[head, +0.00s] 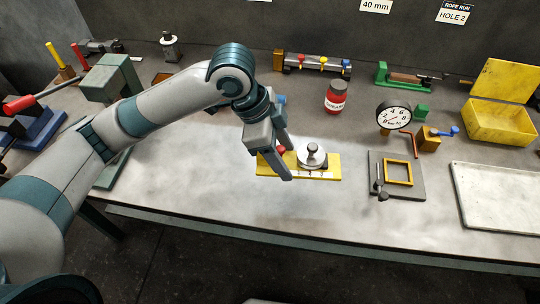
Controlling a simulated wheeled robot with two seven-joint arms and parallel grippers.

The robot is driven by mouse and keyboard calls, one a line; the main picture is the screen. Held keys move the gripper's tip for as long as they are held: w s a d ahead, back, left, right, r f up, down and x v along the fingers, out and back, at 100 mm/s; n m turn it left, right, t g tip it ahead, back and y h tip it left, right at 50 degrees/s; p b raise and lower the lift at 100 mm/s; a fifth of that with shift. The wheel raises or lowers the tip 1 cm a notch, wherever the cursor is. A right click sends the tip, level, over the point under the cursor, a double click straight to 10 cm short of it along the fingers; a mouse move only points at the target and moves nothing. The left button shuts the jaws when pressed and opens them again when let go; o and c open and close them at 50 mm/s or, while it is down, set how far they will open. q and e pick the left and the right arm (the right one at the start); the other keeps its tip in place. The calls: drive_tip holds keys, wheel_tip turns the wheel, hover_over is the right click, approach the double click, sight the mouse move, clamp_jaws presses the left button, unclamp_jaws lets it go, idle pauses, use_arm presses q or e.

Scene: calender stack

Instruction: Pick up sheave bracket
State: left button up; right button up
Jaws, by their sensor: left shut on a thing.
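The sheave bracket, a yellow plate (328,168) with a round silver sheave (312,156) on top and a white numbered strip along its front, is at the middle of the bench. My left gripper (288,163) reaches down over its left part, one finger on the near side and one on the far side. It is shut on the bracket. A red knob (281,150) shows between the fingers. The near finger hides part of the plate. I cannot tell whether the plate touches the bench. My right gripper is not in view.
A red jar (338,96) stands behind the bracket. To the right are a dial gauge (393,116), a grey plate with a yellow frame (398,172), an open yellow box (497,122) and a white tray (500,197). The bench in front of the bracket is clear.

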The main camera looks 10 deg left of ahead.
use_arm(q)
drive_tip(key=shift+s+d+r, duration=0.1)
drive_tip(key=shift+d+r, duration=0.15)
drive_tip(key=shift+d, duration=0.05)
drive_tip(key=shift+a, duration=0.1)
idle(0.3)
